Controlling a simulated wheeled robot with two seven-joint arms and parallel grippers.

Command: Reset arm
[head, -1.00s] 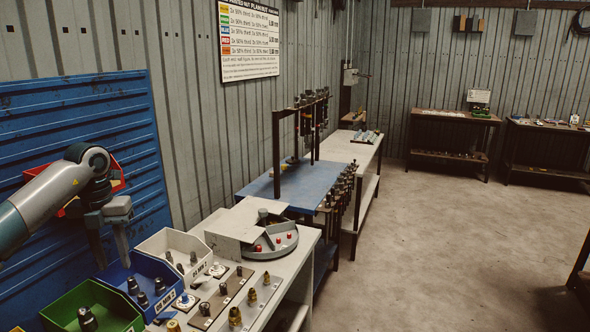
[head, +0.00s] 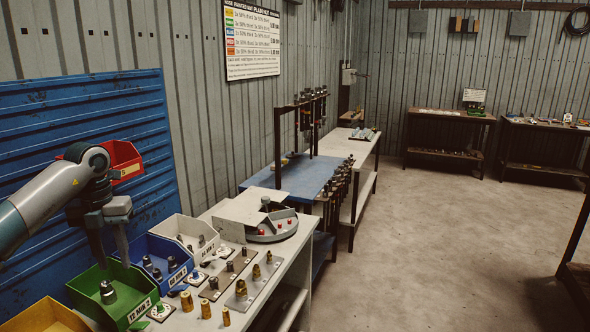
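My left gripper (head: 108,262) comes in from the left of the head view, pointing down with its two fingers apart. Nothing shows between the fingers. It hangs over the back of the green bin (head: 123,297), beside the blue bin (head: 163,258); whether it touches a bin I cannot tell. A dark metal fitting (head: 108,292) stands in the green bin below the fingers. My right gripper is not in the view.
A white bin (head: 190,232), a yellow bin (head: 45,318) and a red bin (head: 124,161) are near my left arm. Brass and dark fittings (head: 241,288) stand on the bench. A round tray (head: 271,226) and a blue table (head: 302,178) lie beyond. The floor (head: 440,240) at right is clear.

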